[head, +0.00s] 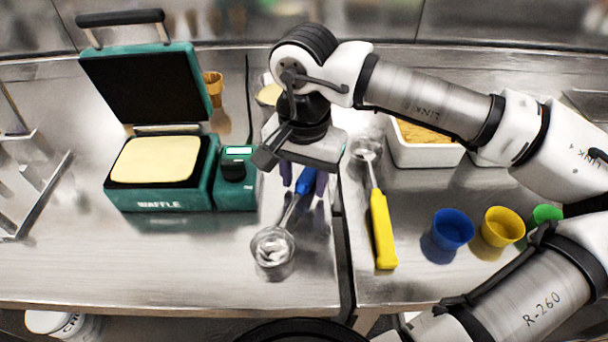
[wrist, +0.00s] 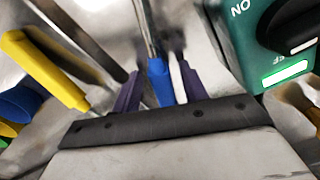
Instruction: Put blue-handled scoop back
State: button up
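The blue-handled scoop has a metal bowl (head: 272,250) near the front of the left steel counter. Its blue handle (head: 305,182) points back under my gripper (head: 304,180). In the wrist view the blue handle (wrist: 160,82) sits between the two purple fingers of my gripper (wrist: 160,88). Narrow gaps show on both sides of the handle, so my gripper looks open around it. The scoop appears to lie on the counter. The upper end of the handle is partly hidden by my gripper.
A yellow-handled scoop (head: 383,230) lies just right of the counter seam. A teal waffle maker (head: 160,197), lid up, stands left. Blue (head: 452,229), yellow (head: 502,227) and green (head: 546,215) cups stand right. A white tub (head: 427,156) sits behind. The front-left counter is clear.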

aim_at(304, 180)
jog(key=shift+r, duration=0.1)
notch_tip(304, 180, up, 12)
dwell(0.5)
jog(key=shift+c, duration=0.2)
dwell(1.1)
